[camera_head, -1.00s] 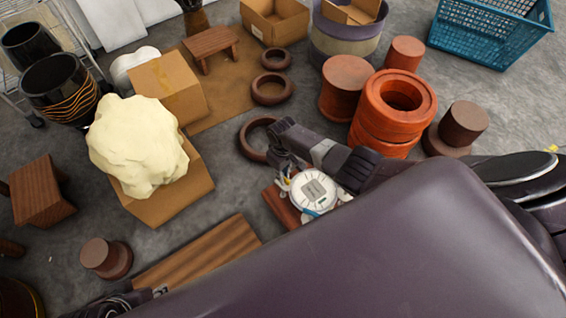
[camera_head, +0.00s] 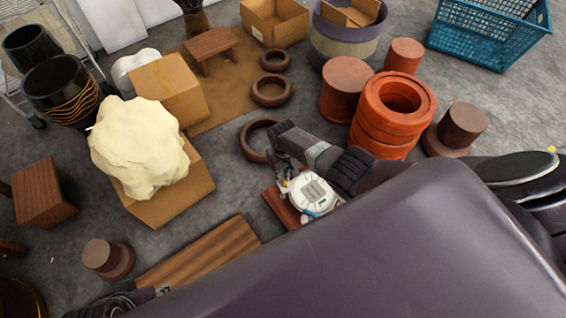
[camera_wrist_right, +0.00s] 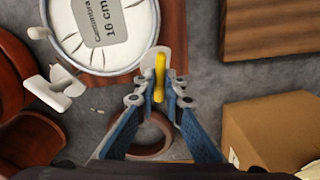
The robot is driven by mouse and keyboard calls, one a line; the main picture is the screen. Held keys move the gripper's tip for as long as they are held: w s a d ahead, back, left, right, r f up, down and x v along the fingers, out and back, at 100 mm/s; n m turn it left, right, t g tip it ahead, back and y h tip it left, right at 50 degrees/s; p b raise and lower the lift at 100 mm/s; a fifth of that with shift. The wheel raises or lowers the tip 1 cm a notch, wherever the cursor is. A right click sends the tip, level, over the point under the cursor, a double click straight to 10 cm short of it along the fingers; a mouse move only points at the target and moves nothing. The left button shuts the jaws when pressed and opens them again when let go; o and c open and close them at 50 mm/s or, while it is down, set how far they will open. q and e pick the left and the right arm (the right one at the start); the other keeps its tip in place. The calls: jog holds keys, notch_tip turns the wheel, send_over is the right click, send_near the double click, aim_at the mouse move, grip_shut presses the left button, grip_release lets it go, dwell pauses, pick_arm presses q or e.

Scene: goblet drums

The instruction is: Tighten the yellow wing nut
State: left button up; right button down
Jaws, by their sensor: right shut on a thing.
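The goblet drum's round white head, with a printed label, shows beside my right arm (camera_head: 314,192) and at the top of the right wrist view (camera_wrist_right: 112,22). The yellow wing nut (camera_wrist_right: 159,78) is at the rim of the drum head in the wrist view. My right gripper (camera_wrist_right: 159,92) has its two blue fingers closed on the wing nut, one on each side. In the head view my right gripper (camera_head: 284,176) is small and partly hidden beside the drum. A dark part at the lower left edge seems to be my left arm; its fingertips cannot be made out.
A white hardware piece (camera_wrist_right: 55,88) sticks out left of the drum head. A cardboard box (camera_wrist_right: 275,130) stands at right in the wrist view. A brown ring (camera_wrist_right: 152,140) lies below. Orange stacked rings (camera_head: 385,135) and a wooden board (camera_head: 205,255) are near my right arm.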

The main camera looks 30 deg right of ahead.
jog(key=c, duration=2.2)
grip_release()
jog(key=shift+o, duration=0.9)
jog(key=shift+r, duration=0.1)
jog(key=shift+w+r, duration=0.1)
jog(key=shift+r, duration=0.7)
notch_tip(320, 180, up, 10)
jog(key=shift+r, duration=0.15)
